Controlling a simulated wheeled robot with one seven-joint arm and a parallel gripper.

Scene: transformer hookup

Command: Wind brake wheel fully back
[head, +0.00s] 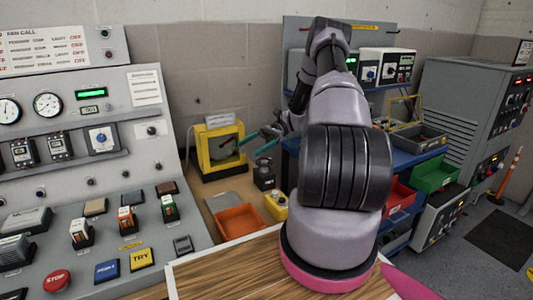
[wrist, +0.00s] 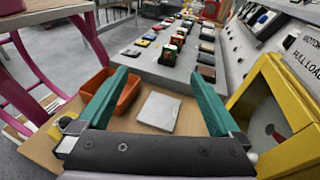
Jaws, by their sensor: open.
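A yellow frame (head: 204,165) stands on the wooden bench top and holds a grey round part, apparently the brake wheel (head: 222,147). In the wrist view the yellow frame (wrist: 248,98) is close at the right edge, and part of the grey wheel (wrist: 257,121) with a small red mark shows inside it. My gripper (head: 253,145) has teal fingers and is beside the frame's right side in the head view. In the wrist view my gripper (wrist: 160,79) is open, with nothing between the fingers. The far part of the wheel is cut off there.
An orange tray (head: 240,221) and a flat grey plate (head: 226,202) lie on the bench near the frame. A small dark block (head: 264,178) and a yellow switch box (head: 276,204) stand close by. The sloped control panel (head: 75,175) fills the left. Blue shelves with bins are at right.

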